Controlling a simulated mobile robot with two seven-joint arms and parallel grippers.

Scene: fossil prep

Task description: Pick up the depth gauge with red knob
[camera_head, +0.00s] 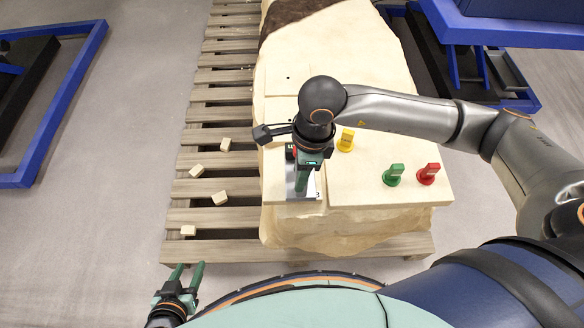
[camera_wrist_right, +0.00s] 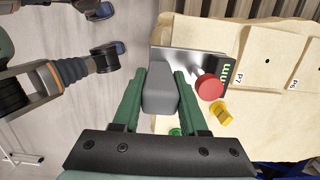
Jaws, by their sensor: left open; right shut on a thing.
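The depth gauge (camera_wrist_right: 196,64) shows in the right wrist view as a shiny metal plate with a round red knob (camera_wrist_right: 209,87), green display figures and a grey block-shaped body (camera_wrist_right: 160,92). My right gripper (camera_wrist_right: 158,75) is shut on this grey body, one green finger on each side. In the head view the gauge's metal part (camera_head: 311,188) lies under my right gripper (camera_head: 302,186) at the left front of the pale slab; the gripper and wrist hide much of it. I cannot tell whether the gauge touches the slab. My left gripper (camera_head: 186,266) is open and empty, in front of the pallet.
A yellow marker (camera_head: 346,140), a green marker (camera_head: 392,175) and a red marker (camera_head: 428,174) stand on the pale slab (camera_head: 372,200), right of the gauge. Several small wooden blocks (camera_head: 220,198) lie on the pallet (camera_head: 190,219) at left. Blue-framed stands (camera_head: 52,128) flank it.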

